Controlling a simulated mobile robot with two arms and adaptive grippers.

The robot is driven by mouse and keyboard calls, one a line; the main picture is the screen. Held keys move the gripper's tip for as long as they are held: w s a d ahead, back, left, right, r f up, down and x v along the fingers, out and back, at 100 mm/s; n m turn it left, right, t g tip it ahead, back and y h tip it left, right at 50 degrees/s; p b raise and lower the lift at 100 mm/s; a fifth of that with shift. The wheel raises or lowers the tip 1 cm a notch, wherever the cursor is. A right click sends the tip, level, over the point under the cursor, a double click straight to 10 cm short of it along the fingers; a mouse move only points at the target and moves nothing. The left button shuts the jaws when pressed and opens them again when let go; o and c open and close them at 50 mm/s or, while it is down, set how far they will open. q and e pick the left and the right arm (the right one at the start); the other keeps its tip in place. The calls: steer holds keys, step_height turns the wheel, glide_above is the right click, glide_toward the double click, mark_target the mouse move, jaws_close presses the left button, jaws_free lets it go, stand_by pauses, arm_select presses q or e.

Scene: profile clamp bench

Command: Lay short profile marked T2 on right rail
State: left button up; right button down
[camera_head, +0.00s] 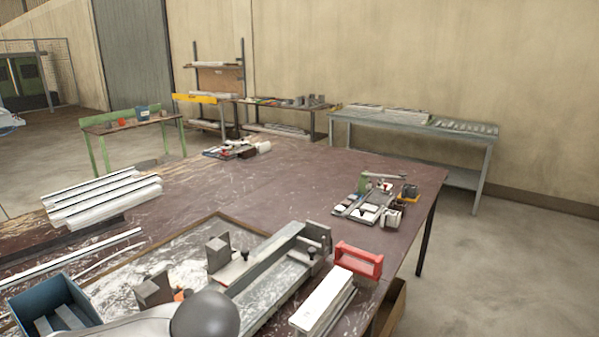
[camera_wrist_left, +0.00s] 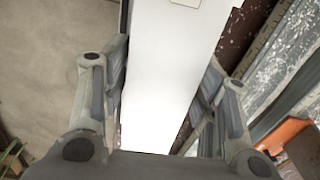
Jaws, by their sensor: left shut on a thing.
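In the left wrist view my left gripper (camera_wrist_left: 165,85) is shut on a long white profile (camera_wrist_left: 168,60), with one finger on each side of it. No T2 mark is legible on it. In the head view only part of my left arm shows at the bottom; the gripper cannot be made out there. A white-topped profile (camera_head: 323,302) shows at the front right table edge; I cannot tell whether it is the held one. Grey metal rails (camera_head: 266,259) with dark knobs lie in the shallow tray at the front. My right gripper is not in view.
A red handled piece (camera_head: 358,261) stands beside the rail end. White profiles (camera_head: 103,200) are stacked at the left, and a blue bin (camera_head: 55,306) stands front left. The table's middle (camera_head: 290,185) is clear.

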arm_select(q)
steer(key=w+a+n, duration=0.1)
steer(key=a+n, duration=0.4)
steer(key=a, duration=0.3)
steer(key=shift+w+a+f+n, duration=0.3)
steer(key=shift+w+n, duration=0.1)
